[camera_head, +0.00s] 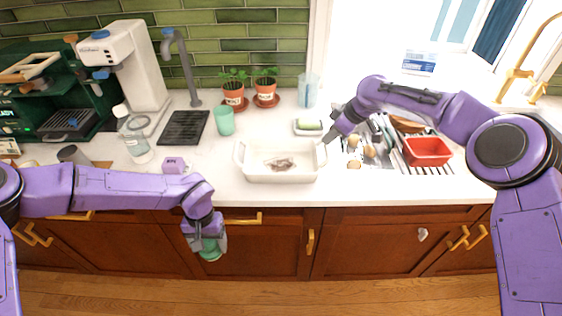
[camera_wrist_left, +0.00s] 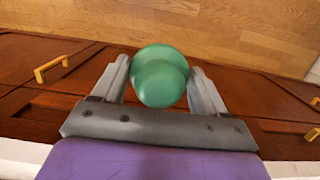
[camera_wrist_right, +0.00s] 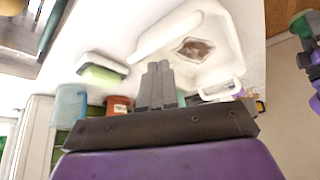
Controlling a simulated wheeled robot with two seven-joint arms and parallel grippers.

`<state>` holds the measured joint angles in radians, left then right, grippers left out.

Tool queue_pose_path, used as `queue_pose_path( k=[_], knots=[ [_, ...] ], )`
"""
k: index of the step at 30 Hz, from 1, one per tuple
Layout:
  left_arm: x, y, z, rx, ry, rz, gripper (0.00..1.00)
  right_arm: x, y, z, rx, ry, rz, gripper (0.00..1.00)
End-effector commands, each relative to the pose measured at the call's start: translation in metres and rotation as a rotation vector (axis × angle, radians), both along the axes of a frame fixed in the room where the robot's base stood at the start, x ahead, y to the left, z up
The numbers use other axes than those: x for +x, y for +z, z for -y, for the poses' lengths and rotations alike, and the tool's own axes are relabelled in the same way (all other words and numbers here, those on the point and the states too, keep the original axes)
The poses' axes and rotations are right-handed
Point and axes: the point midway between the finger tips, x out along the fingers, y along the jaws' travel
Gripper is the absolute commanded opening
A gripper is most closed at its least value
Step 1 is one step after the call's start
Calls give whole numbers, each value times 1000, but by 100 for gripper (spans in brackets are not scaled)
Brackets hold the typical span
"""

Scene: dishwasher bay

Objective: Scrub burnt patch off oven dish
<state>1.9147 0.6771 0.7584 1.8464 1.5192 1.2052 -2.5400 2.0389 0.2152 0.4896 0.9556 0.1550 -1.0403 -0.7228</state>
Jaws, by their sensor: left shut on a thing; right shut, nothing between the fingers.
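The white oven dish (camera_head: 258,177) sits on the counter, with a dark brown burnt patch (camera_head: 280,164) on its inside floor. The patch also shows in the right wrist view (camera_wrist_right: 194,50). A green sponge (camera_head: 309,125) lies on a small white holder behind the dish to the right. My left gripper (camera_head: 208,244) is shut on a green rounded object (camera_wrist_left: 160,76), held low in front of the cabinets, off the counter. My right gripper (camera_head: 334,137) is shut and empty, above the counter beside the dish's back right corner; its fingers (camera_wrist_right: 158,82) touch each other.
A red tub (camera_head: 427,151) and a drying rack stand at the right, with several round tan items (camera_head: 369,151) beside them.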

Motion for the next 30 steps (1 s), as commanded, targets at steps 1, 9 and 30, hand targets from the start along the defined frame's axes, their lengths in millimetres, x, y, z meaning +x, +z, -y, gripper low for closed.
queue_pose_path(
  k=[1,9,30],
  knots=[
    [0,0,0,0,0,0,48,0,0,0,0,0,0,0],
    [0,-2,0,0,0,0,48,0,-5,0,0,0,0,0],
    [0,15,0,0,0,0,48,0,8,0,0,0,0,0]
  ],
)
